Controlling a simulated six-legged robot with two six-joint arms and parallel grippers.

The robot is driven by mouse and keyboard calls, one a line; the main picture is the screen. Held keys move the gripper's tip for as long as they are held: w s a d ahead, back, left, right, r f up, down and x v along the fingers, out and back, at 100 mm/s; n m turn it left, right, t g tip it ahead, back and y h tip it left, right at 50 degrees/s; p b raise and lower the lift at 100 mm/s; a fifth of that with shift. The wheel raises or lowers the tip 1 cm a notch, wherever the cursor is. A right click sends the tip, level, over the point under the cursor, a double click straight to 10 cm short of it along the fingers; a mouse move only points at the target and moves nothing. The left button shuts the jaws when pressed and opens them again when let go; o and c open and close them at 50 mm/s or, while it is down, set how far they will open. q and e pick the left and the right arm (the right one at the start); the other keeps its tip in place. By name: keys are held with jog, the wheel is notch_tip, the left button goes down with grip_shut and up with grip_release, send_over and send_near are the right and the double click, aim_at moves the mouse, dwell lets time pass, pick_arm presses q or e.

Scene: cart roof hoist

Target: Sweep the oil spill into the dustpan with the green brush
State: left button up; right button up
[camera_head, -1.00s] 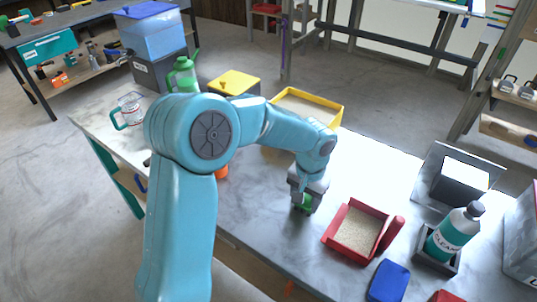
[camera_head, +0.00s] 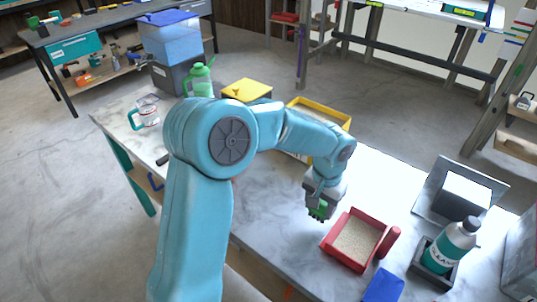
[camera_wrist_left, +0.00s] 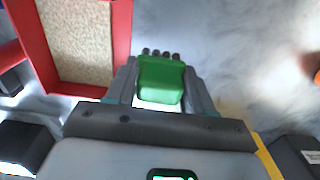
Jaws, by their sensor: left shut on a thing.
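My left gripper (camera_head: 321,204) is shut on the green brush (camera_wrist_left: 160,80), just left of the dustpan in the head view. The brush (camera_head: 318,212) shows small below the fingers there. In the left wrist view its dark bristles point away, towards the top of the picture, beside the dustpan's red wall. I cannot tell if they touch the table. The red dustpan (camera_head: 336,256) lies on the table with tan granular material in it. It also shows in the left wrist view (camera_wrist_left: 122,40). I cannot make out a distinct oil spill on the grey marbled top. My right gripper is not in view.
A cleaner bottle (camera_head: 448,246) stands in a dark holder right of the dustpan. A blue item (camera_head: 383,287) lies near the front edge. A yellow-rimmed tray (camera_head: 335,108), a green can (camera_head: 198,82) and a mug (camera_head: 148,116) stand further back.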

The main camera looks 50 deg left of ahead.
pick_arm(q)
jog(key=shift+w+r+p, duration=0.1)
jog(key=shift+r+p, duration=0.25)
jog(key=shift+r, duration=0.3)
jog(key=shift+a+r+p, duration=0.1)
jog(key=shift+r+p, duration=0.5)
jog(key=shift+r, duration=0.2)
jog(key=shift+r+p, duration=0.8)
jog(key=shift+r, duration=0.25)
